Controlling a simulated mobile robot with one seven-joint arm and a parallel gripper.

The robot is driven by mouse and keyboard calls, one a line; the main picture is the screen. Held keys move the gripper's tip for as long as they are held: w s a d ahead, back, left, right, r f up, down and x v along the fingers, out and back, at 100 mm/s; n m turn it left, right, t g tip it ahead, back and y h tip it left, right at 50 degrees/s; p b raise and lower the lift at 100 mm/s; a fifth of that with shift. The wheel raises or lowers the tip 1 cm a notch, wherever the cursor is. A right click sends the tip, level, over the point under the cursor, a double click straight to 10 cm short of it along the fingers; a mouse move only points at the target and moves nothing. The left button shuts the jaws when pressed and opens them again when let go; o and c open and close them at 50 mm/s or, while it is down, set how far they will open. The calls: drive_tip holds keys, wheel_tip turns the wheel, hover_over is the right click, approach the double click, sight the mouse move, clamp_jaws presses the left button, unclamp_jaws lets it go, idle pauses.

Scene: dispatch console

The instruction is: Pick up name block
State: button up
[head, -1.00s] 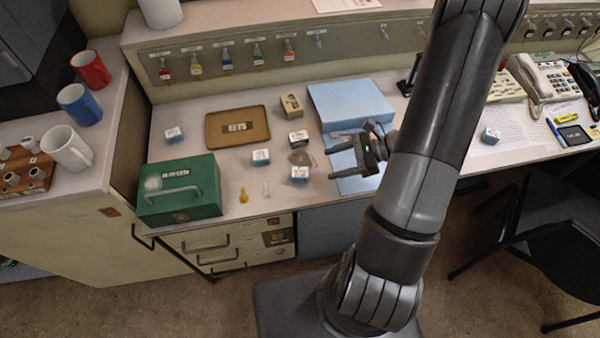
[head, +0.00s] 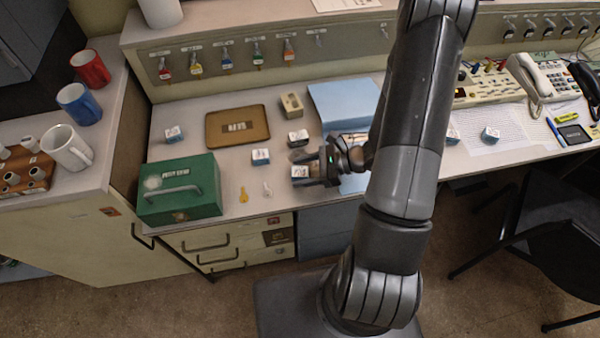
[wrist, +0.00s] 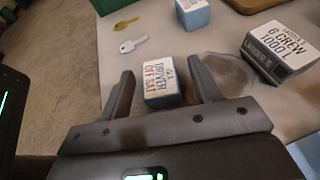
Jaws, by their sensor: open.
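A small blue block with a white lettered top (head: 299,172) sits on the desk near its front edge. In the wrist view this block (wrist: 162,84) reads roughly "DRIVER OFF SAT". My gripper (head: 305,170) is open and low over the desk, with one finger on each side of the block. In the wrist view the fingers of my gripper (wrist: 160,75) straddle it; I cannot tell whether either finger touches it. Similar blue blocks stand at the middle (head: 261,157), at the left (head: 173,134) and at the right (head: 491,135).
A dark block reading "6 CREW" (wrist: 275,55) and a clear round object (wrist: 228,72) lie right of the gripper. A brass key (head: 243,195) and a silver key (head: 267,189) lie left. A green cash box (head: 180,205), brown tray (head: 222,136) and blue folder (head: 345,98) surround the area.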

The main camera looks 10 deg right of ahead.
drive_tip(key=shift+w+a+f, duration=0.1)
drive_tip(key=shift+a+f, duration=0.05)
drive_tip(key=shift+a, duration=0.25)
drive_tip(key=c, duration=1.1)
